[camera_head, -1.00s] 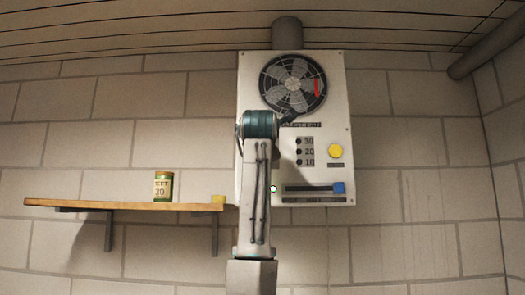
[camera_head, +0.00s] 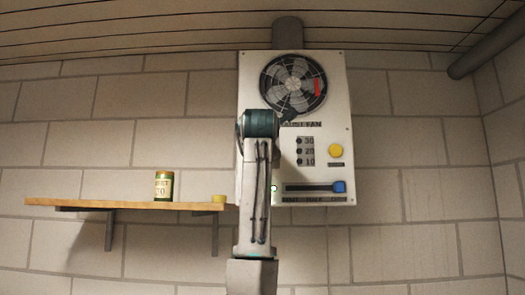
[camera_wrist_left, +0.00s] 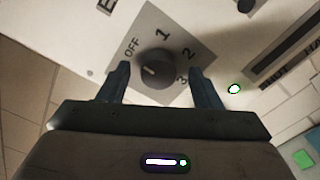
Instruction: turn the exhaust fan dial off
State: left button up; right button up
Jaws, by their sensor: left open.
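The exhaust fan dial (camera_wrist_left: 155,68) is a dark round knob on a grey plate marked OFF, 1, 2 and 3 in the left wrist view. A short white mark shows on the left part of the knob; I cannot tell exactly which label it points to. My left gripper (camera_wrist_left: 160,70) is open, with one finger on each side of the dial; contact is not clear. In the head view my left arm hides the dial and the gripper. The exhaust fan (camera_head: 293,83) sits at the top of the white panel (camera_head: 335,110). My right gripper is not in view.
The panel carries a yellow button (camera_head: 336,151), a blue slider knob (camera_head: 340,187) and a green light (camera_wrist_left: 234,88). A wooden shelf (camera_head: 100,204) at the left bears a green can (camera_head: 164,186) and a small yellow item (camera_head: 218,199). The wall right of the panel is bare.

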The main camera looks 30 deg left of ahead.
pick_arm(q)
jog(key=b+v, duration=0.5)
jog(key=v, duration=0.5)
jog(key=shift+s, duration=0.25)
jog(key=shift+d, duration=0.15)
